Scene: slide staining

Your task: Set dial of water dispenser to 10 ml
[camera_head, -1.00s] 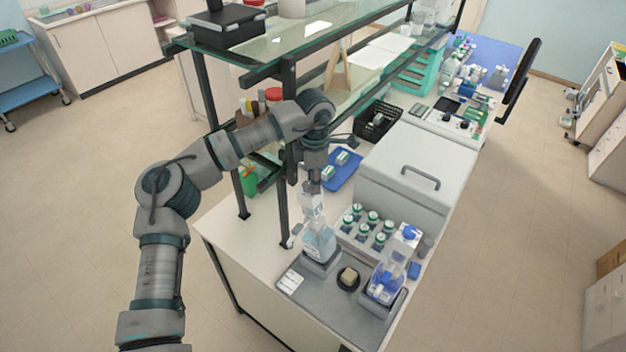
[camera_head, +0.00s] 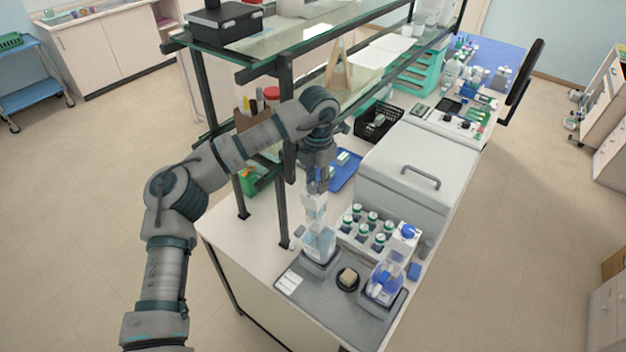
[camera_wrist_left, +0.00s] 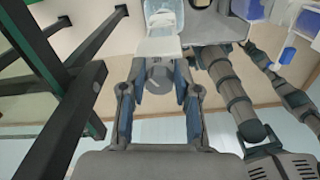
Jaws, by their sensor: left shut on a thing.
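The dispenser held by my left arm is a clear bottle (camera_head: 319,244) with pale blue liquid and a white top, upright on the grey tray at the bench's near end. In the left wrist view its white top (camera_wrist_left: 160,47) shows just beyond the fingers. My left gripper (camera_head: 316,184) is above this top. In the wrist view the left gripper (camera_wrist_left: 160,84) has its two fingers on either side of a grey round dial (camera_wrist_left: 159,76), shut on it. The dial's scale cannot be read.
A second dispenser with blue parts (camera_head: 383,283) stands to the right on the grey tray (camera_head: 335,316). A small round dish (camera_head: 348,279) lies between them. Several green-capped bottles (camera_head: 367,222) stand behind. Shelf posts (camera_head: 282,205) rise close to my left arm.

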